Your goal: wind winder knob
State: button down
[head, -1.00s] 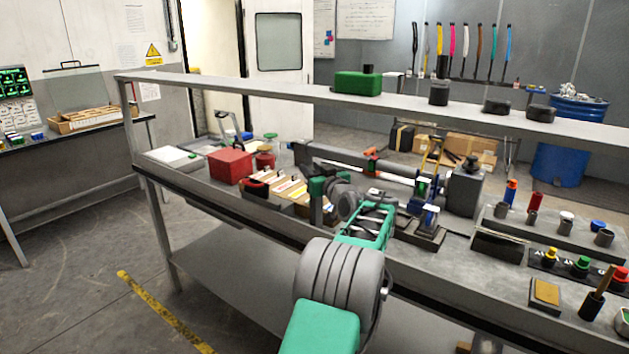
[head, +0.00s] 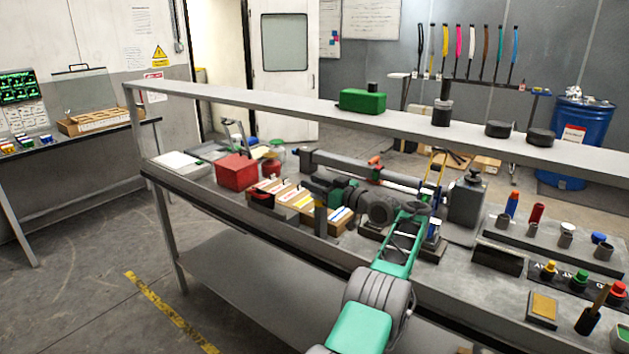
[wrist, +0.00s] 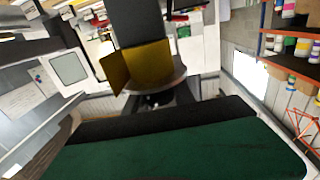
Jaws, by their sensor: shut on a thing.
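The winder is a long grey bar assembly (head: 375,178) on the bench, with a grey box (head: 467,203) at its right end. My gripper (head: 330,190) is at the winder's left end, on the near side. My grey wrist and teal forearm cover much of that area. The winder knob itself is hidden in the head view. In the wrist view, a dark bar (wrist: 138,22), gold-yellow faces (wrist: 150,63) and a grey rounded part (wrist: 172,82) lie close ahead, above a wide dark green and black body. My gripper is shut on what seems to be the knob, though the contact is not clearly seen.
A red box (head: 236,172) and card boxes (head: 300,203) stand left of my gripper. A grey block with cups (head: 545,238) and coloured buttons (head: 580,277) is at the right. An overhead shelf rail (head: 270,98) crosses above the bench. Floor is clear at left.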

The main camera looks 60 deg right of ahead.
dwell(0.3)
jog(key=c, duration=1.1)
grip_release()
jog(key=shift+w, duration=0.1)
jog(key=b+v, duration=0.1)
jog(key=v, duration=0.1)
jog(key=b+v, duration=0.1)
jog(key=v, duration=0.1)
jog(key=f+b+v, duration=0.1)
jog(key=b+v, duration=0.1)
jog(key=shift+d, duration=0.1)
jog(key=b, duration=0.1)
jog(key=s+r+b, duration=0.1)
jog(key=b, duration=0.1)
jog(key=shift+s+a+b, duration=0.25)
jog(key=shift+s+b, duration=0.05)
jog(key=shift+s, duration=0.05)
jog(key=shift+r, duration=0.1)
